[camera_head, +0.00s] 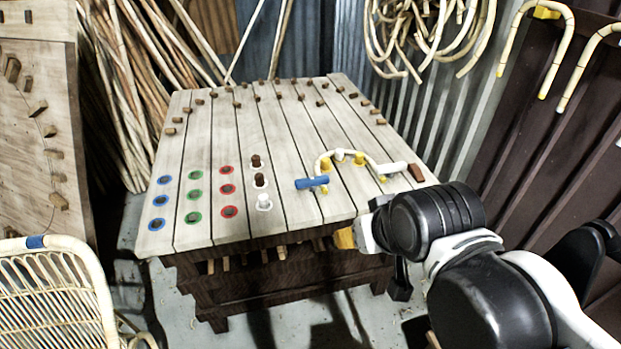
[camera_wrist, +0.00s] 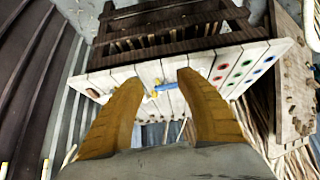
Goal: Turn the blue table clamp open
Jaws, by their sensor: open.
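The blue table clamp (camera_head: 312,183) is on the slatted wooden table (camera_head: 222,145), right of its middle and near the front. Its blue bar lies roughly crosswise, at the left end of a bent pale rattan piece (camera_head: 370,154). In the wrist view the blue clamp (camera_wrist: 166,87) appears small between the fingertips, some distance away. My gripper (camera_head: 345,238) is at the table's front edge, lower right of the clamp and apart from it. In the wrist view, my gripper (camera_wrist: 160,84) has its two yellow fingers spread, with nothing between them.
A white clamp (camera_head: 393,168) and a brown block (camera_head: 416,172) sit at the right. Yellow pegs (camera_head: 340,155) stand along the rattan. Brown and white pegs (camera_head: 260,180) stand left of the clamp, beside coloured ringed holes. A rattan chair (camera_head: 60,290) is at lower left.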

